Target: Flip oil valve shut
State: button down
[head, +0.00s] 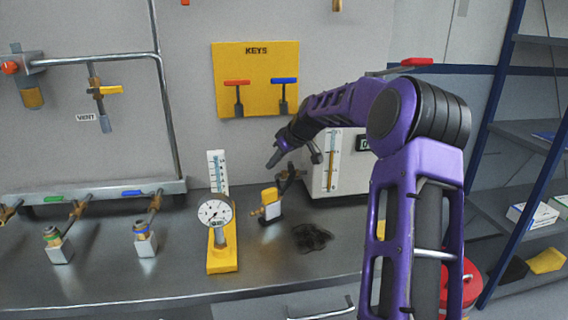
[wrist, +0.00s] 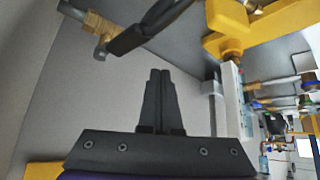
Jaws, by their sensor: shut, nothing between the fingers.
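My gripper (head: 272,163) is shut and empty, above the bench in front of the white box. In the wrist view its two dark fingers (wrist: 160,75) stand together. A small brass valve with a black lever (head: 290,175) is just right of and below the gripper, partly hidden by it. The wrist view shows its brass body (wrist: 98,28) and the black lever (wrist: 150,28) beyond the fingertips, apparently apart from them. No readable label names it as the oil valve. A yellow-topped fitting (head: 270,199) stands on the bench below.
A dial gauge on a yellow stand (head: 222,262) is to the left. The white box (head: 345,165) stands behind my arm. A dark tangle or stain (head: 312,237) lies on the bench. Pipes with green and blue handles (head: 130,193) run at left. A yellow KEYS board (head: 256,80) hangs behind.

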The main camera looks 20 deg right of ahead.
aim_at(293, 167)
jog(key=d+r+p, duration=0.1)
jog(key=r, duration=0.1)
jog(key=s+d+r+p, duration=0.1)
jog(key=d+r+p, duration=0.1)
jog(key=r, duration=0.1)
jog(key=s+d+r+p, duration=0.1)
jog(key=d+r, duration=0.1)
jog(key=shift+r+p, duration=0.25)
jog(key=shift+p, duration=0.1)
jog(key=shift+d+r, duration=0.15)
jog(key=shift+d, duration=0.2)
